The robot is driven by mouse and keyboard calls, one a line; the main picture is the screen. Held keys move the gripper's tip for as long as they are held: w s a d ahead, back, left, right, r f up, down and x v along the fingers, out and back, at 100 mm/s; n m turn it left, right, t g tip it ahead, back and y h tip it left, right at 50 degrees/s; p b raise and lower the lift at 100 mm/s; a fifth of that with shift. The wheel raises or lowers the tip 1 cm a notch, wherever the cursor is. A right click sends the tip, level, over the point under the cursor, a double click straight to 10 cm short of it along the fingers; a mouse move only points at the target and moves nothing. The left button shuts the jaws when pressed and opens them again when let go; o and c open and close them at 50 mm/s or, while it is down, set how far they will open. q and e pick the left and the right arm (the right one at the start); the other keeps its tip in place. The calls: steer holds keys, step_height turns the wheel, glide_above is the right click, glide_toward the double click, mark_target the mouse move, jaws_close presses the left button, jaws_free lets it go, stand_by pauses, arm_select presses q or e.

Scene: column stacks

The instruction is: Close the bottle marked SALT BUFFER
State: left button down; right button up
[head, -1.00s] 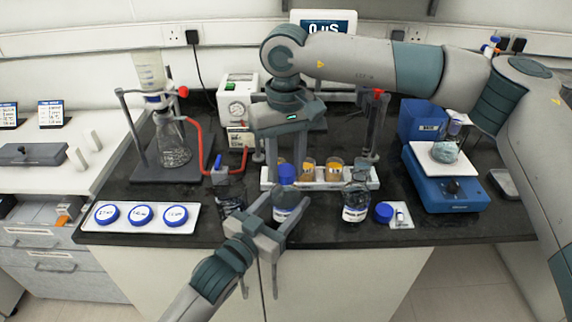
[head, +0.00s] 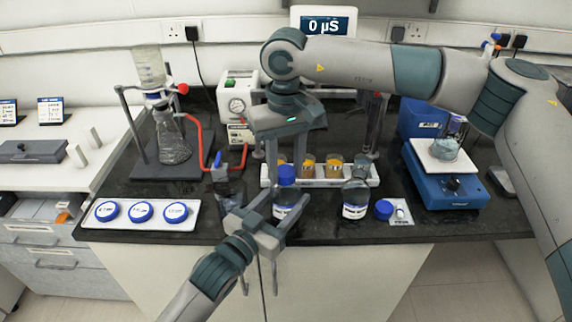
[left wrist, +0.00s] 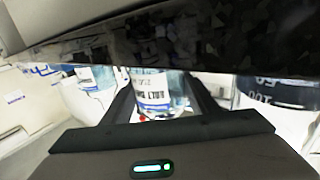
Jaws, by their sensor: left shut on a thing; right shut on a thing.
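A clear bottle (head: 283,211) stands upright near the bench's front edge. In the left wrist view its label (left wrist: 152,88) is partly readable as SALT BUFFER. My left gripper (head: 281,212) is shut on the bottle's body from the front. A blue cap (head: 287,173) is right at the bottle's mouth, in line with it. My right gripper (head: 287,160) reaches down from above and is shut on the cap. I cannot tell whether the cap is seated on the neck or just above it.
Another clear bottle (head: 355,199) stands to the right, with a loose blue cap (head: 384,209) beside it. A white rack (head: 352,176) with amber-filled jars is behind. A tray of blue lids (head: 140,222) lies left. A blue balance (head: 445,185) stands right.

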steer(key=m, duration=0.6)
steer(key=shift+a+m, duration=0.2)
steer(key=shift+m, duration=0.2)
steer(key=m, duration=0.7)
steer(key=shift+w+a, duration=0.1)
steer(key=m, duration=0.4)
steer(key=shift+w+m, duration=0.1)
steer(key=shift+m, duration=0.2)
steer(key=m, duration=0.7)
steer(key=shift+w, duration=0.15)
steer(key=m, duration=0.3)
steer(key=shift+w, duration=0.1)
steer(key=m, duration=0.7)
steer(key=shift+w+m, duration=0.1)
steer(key=shift+m, duration=0.2)
steer(key=m, duration=0.7)
steer(key=shift+d, duration=0.3)
steer(key=m, duration=0.7)
steer(key=shift+d+m, duration=0.1)
steer(key=shift+m, duration=0.2)
steer(key=m, duration=0.6)
steer(key=shift+s+f, duration=0.1)
steer(key=shift+s, duration=0.1)
steer(key=o, duration=1)
